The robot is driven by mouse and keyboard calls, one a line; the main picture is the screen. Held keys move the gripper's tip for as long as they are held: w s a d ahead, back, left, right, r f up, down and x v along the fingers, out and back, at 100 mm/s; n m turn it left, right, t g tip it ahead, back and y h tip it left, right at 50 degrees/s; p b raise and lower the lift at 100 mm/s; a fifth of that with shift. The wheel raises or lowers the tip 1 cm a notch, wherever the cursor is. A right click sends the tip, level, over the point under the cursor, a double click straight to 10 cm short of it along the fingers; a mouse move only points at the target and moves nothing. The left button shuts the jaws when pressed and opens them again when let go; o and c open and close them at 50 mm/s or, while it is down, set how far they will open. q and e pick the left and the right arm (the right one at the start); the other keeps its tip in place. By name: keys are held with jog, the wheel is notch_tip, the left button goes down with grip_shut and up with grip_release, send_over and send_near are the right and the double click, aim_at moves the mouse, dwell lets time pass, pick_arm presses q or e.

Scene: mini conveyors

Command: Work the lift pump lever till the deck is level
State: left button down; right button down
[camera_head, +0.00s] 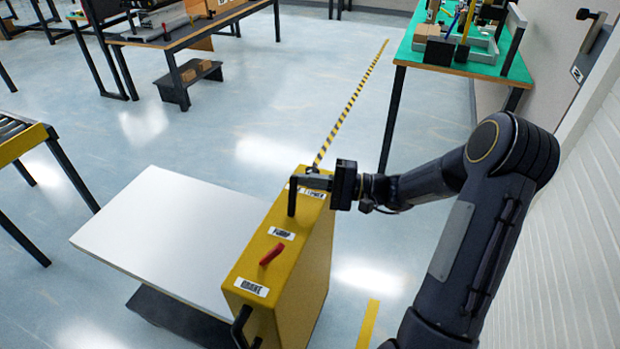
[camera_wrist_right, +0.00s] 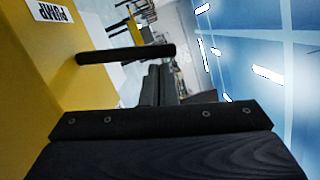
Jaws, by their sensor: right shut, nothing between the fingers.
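The lift is a yellow box (camera_head: 305,255) with a white flat deck (camera_head: 175,235) on its left side. I cannot tell whether the deck is exactly level. A black lever (camera_head: 292,200) stands out at the far end of the box, beyond the PUMP label (camera_head: 281,234). In the right wrist view the same black lever (camera_wrist_right: 125,53) juts out from the yellow wall near that label (camera_wrist_right: 48,12). My right gripper (camera_head: 312,182) is over the far end of the box, shut and empty, right by the lever; contact is unclear. My left gripper is not in view.
A red handle (camera_head: 273,254) and a black grab handle (camera_head: 240,325) are on the box's near part. A green-topped bench (camera_head: 410,60) is at the back right, a wooden table (camera_head: 180,38) at the back left, a yellow-edged conveyor (camera_head: 22,142) at left. Floor between is clear.

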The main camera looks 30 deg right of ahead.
jog(key=shift+s+a+r+n+b, duration=0.1)
jog(key=shift+s+a+n+b, duration=0.1)
jog(key=shift+n+b, duration=0.25)
jog(key=shift+g, duration=0.3)
jog(key=shift+s+a+r+n+b, duration=0.1)
jog(key=shift+s+a+n+b, duration=0.35)
jog(key=shift+b, duration=0.7)
jog(key=s+a+n+b, duration=0.1)
jog(key=n+b, duration=0.1)
jog(key=b, duration=0.1)
jog(key=a+n+h+b, duration=0.1)
jog(key=n+b, duration=0.1)
jog(key=b, duration=0.1)
jog(key=s+a+n+b, duration=0.1)
jog(key=b, duration=0.3)
jog(key=shift+s+r+n+g+h, duration=0.2)
jog(key=shift+s+n+g+h, duration=0.1)
jog(key=shift+n, duration=0.1)
jog(key=shift+r+p, duration=0.35)
jog(key=shift+p, duration=0.1)
jog(key=v, duration=0.7)
jog(key=shift+s+d+p, duration=0.2)
jog(key=shift+d+p, duration=0.1)
jog(key=shift+d, duration=0.1)
